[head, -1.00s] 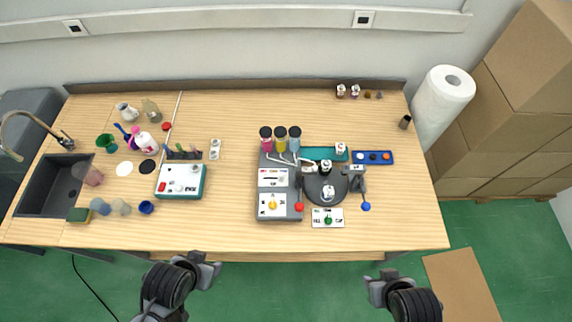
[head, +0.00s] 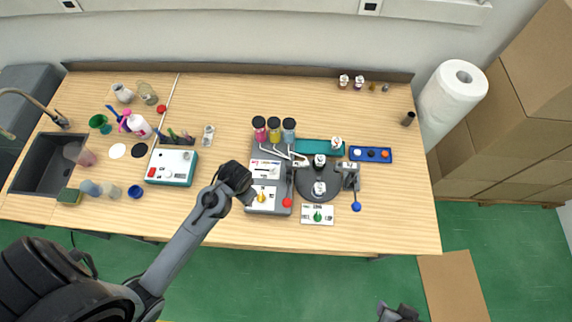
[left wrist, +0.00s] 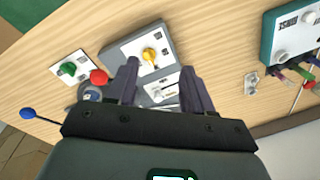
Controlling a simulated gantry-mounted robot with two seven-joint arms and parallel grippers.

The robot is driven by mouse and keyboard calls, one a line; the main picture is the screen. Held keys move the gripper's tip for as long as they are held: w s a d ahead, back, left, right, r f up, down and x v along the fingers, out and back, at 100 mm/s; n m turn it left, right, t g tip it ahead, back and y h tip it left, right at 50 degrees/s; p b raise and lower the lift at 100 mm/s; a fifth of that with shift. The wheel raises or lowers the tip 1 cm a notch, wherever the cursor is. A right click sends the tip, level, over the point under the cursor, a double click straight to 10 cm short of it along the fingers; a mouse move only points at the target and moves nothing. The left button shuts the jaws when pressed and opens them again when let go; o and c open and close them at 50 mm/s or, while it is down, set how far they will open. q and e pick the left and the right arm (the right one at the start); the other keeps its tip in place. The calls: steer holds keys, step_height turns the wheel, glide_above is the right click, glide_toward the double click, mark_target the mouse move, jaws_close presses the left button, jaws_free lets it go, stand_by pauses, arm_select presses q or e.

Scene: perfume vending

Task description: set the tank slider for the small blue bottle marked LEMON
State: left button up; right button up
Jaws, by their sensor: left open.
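My left gripper (head: 246,184) is above the dispenser's left edge. In the left wrist view its fingers (left wrist: 160,72) are open and empty, with the slider plate (left wrist: 162,88) partly seen between them and the yellow knob (left wrist: 149,54) beyond. Small bottles (head: 319,188) stand on the dark turntable; their labels are unreadable. My right gripper (head: 398,312) is at the bottom edge, partly cut off.
A red-ball lever (head: 287,203) stands close to the plates, with a blue-ball lever (head: 356,207) and green-knob plate (head: 317,215) to the right. A teal box (head: 172,167) is left of the dispenser. Table between box and dispenser is mostly clear.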

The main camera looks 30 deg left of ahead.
arm_select(q)
steer(key=w+a+f+b, duration=0.3)
steer(key=w+f+b, duration=0.15)
steer(key=w, duration=0.55)
steer(key=n+h+b, duration=0.1)
steer(key=h+b, duration=0.1)
steer(key=b, duration=0.1)
glide_toward(272, 166)
steer(key=f, duration=0.8)
steer(key=shift+w+d+f, duration=0.15)
steer(key=shift+d+f, duration=0.15)
steer(key=shift+f, duration=0.1)
jaws_close()
